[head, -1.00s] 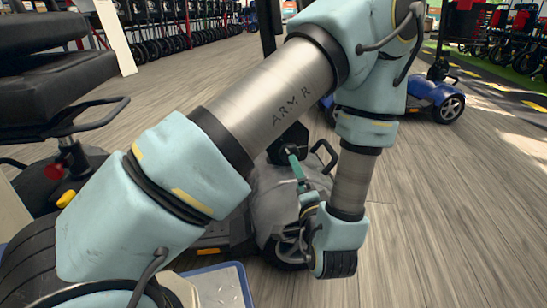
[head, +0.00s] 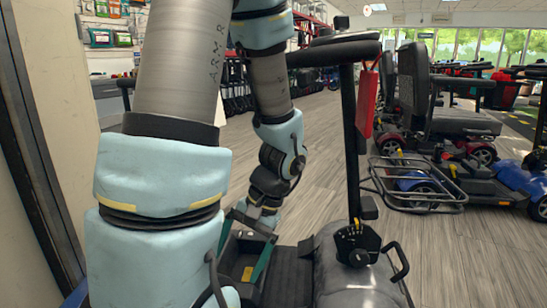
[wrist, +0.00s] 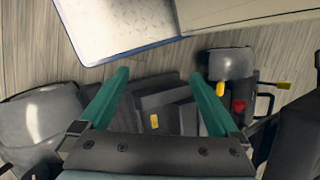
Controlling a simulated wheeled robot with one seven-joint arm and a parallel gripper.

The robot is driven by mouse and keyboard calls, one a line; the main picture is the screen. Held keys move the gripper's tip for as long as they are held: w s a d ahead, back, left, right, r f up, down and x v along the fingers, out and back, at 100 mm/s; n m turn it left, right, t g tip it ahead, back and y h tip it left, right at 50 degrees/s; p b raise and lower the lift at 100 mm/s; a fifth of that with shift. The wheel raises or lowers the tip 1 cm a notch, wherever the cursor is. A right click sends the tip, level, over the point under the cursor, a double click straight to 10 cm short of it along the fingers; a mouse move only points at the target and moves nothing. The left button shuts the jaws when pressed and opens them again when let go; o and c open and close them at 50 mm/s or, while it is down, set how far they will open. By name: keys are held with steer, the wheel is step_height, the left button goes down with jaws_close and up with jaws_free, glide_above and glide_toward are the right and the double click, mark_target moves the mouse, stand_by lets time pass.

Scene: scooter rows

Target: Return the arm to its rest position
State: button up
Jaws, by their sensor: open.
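My arm rises at the left of the head view and bends down past the middle. My gripper (head: 239,264) hangs at its end, with two teal fingers pointing down above the dark deck of a scooter (head: 290,275). In the wrist view, my gripper (wrist: 160,75) shows its fingers spread wide apart with nothing between them. Dark scooter parts with a yellow mark (wrist: 154,121) lie beyond the fingers. Whether the fingers touch the scooter I cannot tell.
The near scooter's upright tiller (head: 350,150) stands just right of my gripper, with a red bag (head: 367,103) on it. More scooters (head: 440,170) stand at the right. A pale wall (head: 45,110) is close on the left. Open floor (head: 320,130) lies behind.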

steer(key=w+r+n+t+h+p, duration=0.35)
steer(key=w+r+h+p, duration=0.2)
steer(key=r, duration=0.55)
step_height(320, 180, up, 35)
steer(key=m+p, duration=0.1)
steer(key=p, duration=3.5)
steer(key=shift+w+d+r+y, duration=0.15)
steer(key=shift+d+r+y, duration=0.05)
steer(key=shift+y, duration=0.15)
